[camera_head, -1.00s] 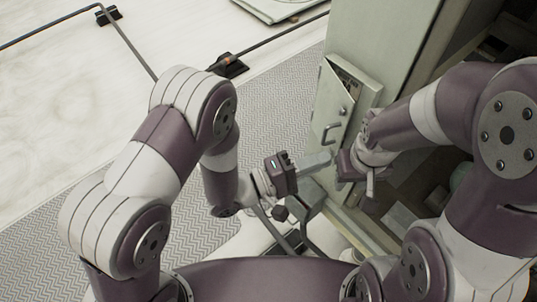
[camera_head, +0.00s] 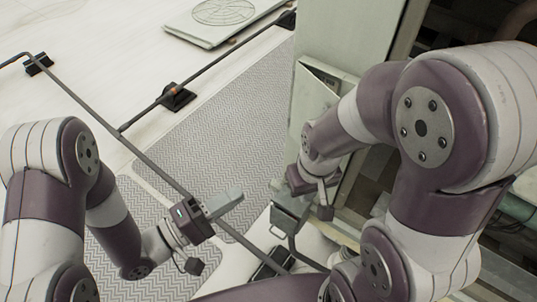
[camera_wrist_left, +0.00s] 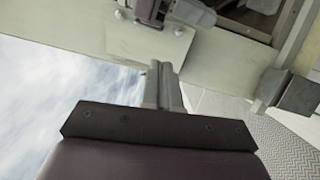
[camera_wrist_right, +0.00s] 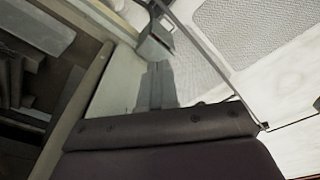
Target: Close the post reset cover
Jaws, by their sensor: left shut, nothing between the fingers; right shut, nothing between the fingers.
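The post reset cover (camera_head: 312,97) is a pale hinged panel on the side of the pale post (camera_head: 345,32). A dark wedge-shaped gap shows at its top, so it stands slightly ajar. My right arm hides its right and lower parts, and its handle is not visible. My right gripper (camera_head: 281,188) is shut and empty, just below the cover; I cannot tell if it touches the post. My left gripper (camera_head: 228,203) is shut and empty, left of the right gripper and apart from the post. Its fingers show in the left wrist view (camera_wrist_left: 161,85).
A grey box on a bent bar (camera_head: 290,217) stands close below my right gripper; it also shows in the right wrist view (camera_wrist_right: 154,48). A dark rail (camera_head: 150,163) crosses the roof at left. Dark machinery lies right of the post.

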